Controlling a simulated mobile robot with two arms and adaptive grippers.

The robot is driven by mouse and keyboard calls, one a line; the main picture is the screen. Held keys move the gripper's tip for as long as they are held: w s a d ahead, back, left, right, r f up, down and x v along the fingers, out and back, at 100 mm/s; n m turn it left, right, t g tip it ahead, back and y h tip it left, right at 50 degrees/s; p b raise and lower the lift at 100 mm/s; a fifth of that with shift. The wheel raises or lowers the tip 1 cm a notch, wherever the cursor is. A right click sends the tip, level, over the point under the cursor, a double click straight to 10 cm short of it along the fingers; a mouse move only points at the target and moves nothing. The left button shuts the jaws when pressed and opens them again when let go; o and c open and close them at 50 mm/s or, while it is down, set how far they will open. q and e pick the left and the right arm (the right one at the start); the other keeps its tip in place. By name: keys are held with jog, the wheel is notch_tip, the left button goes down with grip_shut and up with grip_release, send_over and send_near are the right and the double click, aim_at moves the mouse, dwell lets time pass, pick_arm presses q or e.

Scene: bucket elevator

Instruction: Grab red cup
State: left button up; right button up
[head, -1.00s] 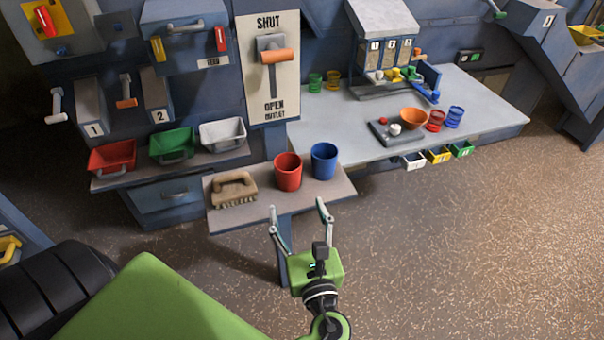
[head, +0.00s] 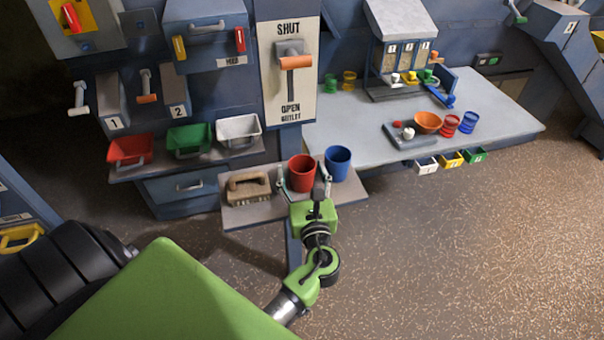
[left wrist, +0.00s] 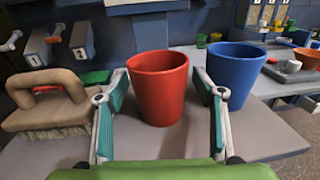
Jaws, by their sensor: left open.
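The red cup (head: 302,172) stands upright on a small grey shelf (head: 248,216), between a brush and a blue cup (head: 338,162). In the left wrist view the red cup (left wrist: 158,88) stands between my two fingers, with a gap to the left finger. My left gripper (head: 303,190) is open around the near side of the red cup. It also shows in the left wrist view (left wrist: 160,125), its right finger in front of the blue cup (left wrist: 236,75). I cannot tell whether that finger touches either cup. My right gripper is not in view.
A wooden brush (head: 248,186) lies close left of the red cup. Red, green and white bins (head: 238,130) stand on a ledge behind. A lever panel (head: 288,70) rises behind the cups. A larger grey table (head: 370,130) with small cups is at the right.

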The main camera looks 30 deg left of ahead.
pick_arm(q)
jog(key=c, duration=1.1)
jog(key=shift+r, duration=0.1)
jog(key=shift+c, duration=0.2)
